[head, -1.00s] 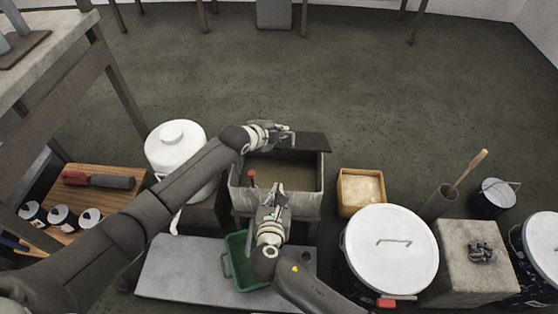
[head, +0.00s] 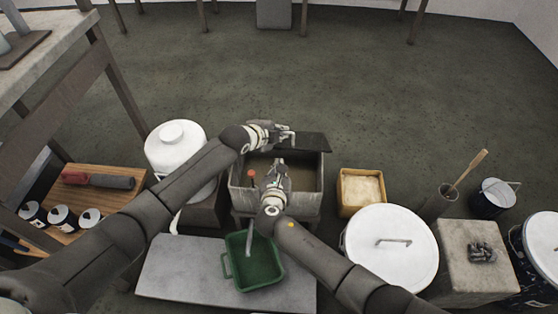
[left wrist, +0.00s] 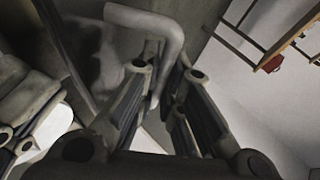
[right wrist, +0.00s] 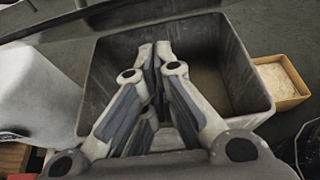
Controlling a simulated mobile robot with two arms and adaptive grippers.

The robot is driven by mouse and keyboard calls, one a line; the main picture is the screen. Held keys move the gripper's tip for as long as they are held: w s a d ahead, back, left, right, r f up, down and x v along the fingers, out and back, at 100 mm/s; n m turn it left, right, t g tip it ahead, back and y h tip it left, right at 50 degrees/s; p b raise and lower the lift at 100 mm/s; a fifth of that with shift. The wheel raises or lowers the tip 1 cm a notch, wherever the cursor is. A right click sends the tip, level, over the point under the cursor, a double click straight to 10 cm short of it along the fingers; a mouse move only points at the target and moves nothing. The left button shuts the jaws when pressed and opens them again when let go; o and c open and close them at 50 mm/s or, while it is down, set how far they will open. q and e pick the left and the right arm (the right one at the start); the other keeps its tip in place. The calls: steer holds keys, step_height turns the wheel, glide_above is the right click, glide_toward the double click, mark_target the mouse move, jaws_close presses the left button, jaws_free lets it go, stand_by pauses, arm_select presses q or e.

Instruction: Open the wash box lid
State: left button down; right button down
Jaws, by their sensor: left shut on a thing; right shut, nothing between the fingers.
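The wash box (head: 276,197) is a grey open-topped bin in the middle of the head view; it also fills the middle of the right wrist view (right wrist: 235,60). Its dark lid (head: 312,143) is at the far rim, off the opening, so the inside shows. My left gripper (head: 290,138) is at the lid and shut on its handle, a bent pale rod in the left wrist view (left wrist: 165,22). My right gripper (head: 279,163) is shut and empty over the box opening; its fingers meet in the right wrist view (right wrist: 157,55).
A red-topped tool (head: 252,174) stands at the box's left side. A green tray (head: 262,270) lies on a grey slab (head: 180,268) in front. A white lidded pot (head: 176,142) is left; a yellow box (head: 361,190) and a white-lidded drum (head: 390,260) are right.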

steer(key=shift+w+r, duration=0.7)
steer(key=shift+r, duration=0.35)
